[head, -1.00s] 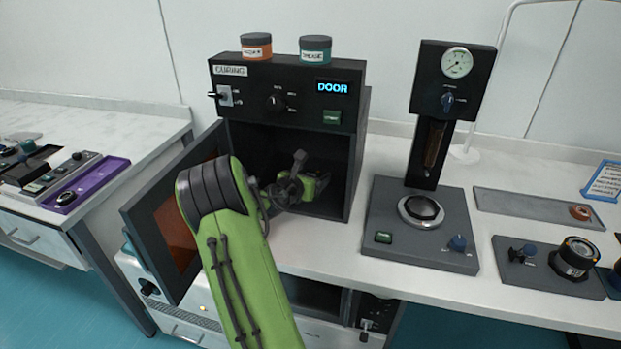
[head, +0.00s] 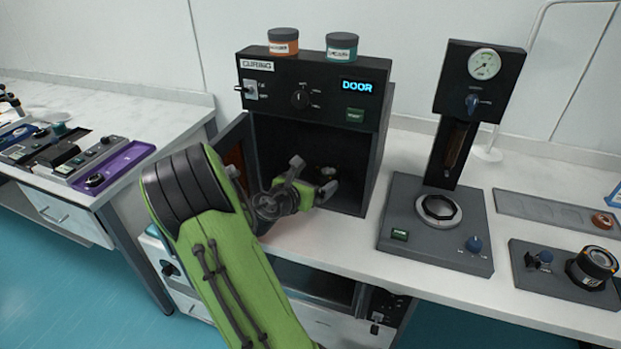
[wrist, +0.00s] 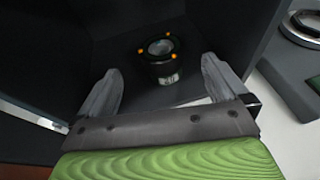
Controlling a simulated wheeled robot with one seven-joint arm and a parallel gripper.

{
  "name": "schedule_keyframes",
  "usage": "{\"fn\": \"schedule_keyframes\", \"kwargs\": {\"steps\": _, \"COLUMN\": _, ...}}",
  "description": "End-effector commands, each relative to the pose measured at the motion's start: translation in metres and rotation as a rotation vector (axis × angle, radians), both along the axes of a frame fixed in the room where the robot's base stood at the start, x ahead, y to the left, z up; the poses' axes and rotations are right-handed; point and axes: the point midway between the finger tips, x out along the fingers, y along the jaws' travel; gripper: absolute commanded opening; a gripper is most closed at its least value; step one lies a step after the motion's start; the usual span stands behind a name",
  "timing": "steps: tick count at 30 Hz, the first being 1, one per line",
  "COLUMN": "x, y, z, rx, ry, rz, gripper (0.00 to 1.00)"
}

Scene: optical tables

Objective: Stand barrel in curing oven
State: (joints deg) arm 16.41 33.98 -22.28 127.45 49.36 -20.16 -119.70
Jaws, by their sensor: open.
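The black barrel (wrist: 163,62), with orange dots around its rim, stands upright on the curing oven's floor in the wrist view. In the head view only a small part of the barrel (head: 328,172) shows, just behind my gripper. The curing oven (head: 308,135) is a black box with its door (head: 236,155) swung open to the left and its display reading DOOR. My gripper (head: 330,188) is at the oven's mouth. In the wrist view, its two fingers (wrist: 160,88) are spread wide, with the barrel apart from them and beyond the gap.
Two jars, orange (head: 283,42) and teal (head: 342,46), sit on the oven's top. A gauge press (head: 440,215) stands close on the right. Farther right are a grey tray (head: 545,208) and a black fixture (head: 565,275). Bare white bench lies before the oven.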

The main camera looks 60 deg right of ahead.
Motion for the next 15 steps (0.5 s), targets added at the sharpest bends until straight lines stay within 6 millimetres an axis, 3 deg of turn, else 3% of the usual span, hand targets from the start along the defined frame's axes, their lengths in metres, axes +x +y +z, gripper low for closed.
{"fn": "schedule_keyframes", "kwargs": {"steps": 10, "x": 0.001, "y": 0.015, "z": 0.004, "rx": 0.018, "ry": -0.05, "rz": -0.012, "gripper": 1.0}}
{"fn": "schedule_keyframes", "kwargs": {"steps": 13, "x": 0.007, "y": 0.039, "z": 0.006, "rx": 0.127, "ry": -0.3, "rz": -0.074, "gripper": 1.0}}
{"fn": "schedule_keyframes", "kwargs": {"steps": 15, "x": 0.016, "y": 0.072, "z": 0.008, "rx": 0.271, "ry": -0.569, "rz": -0.154, "gripper": 1.0}}
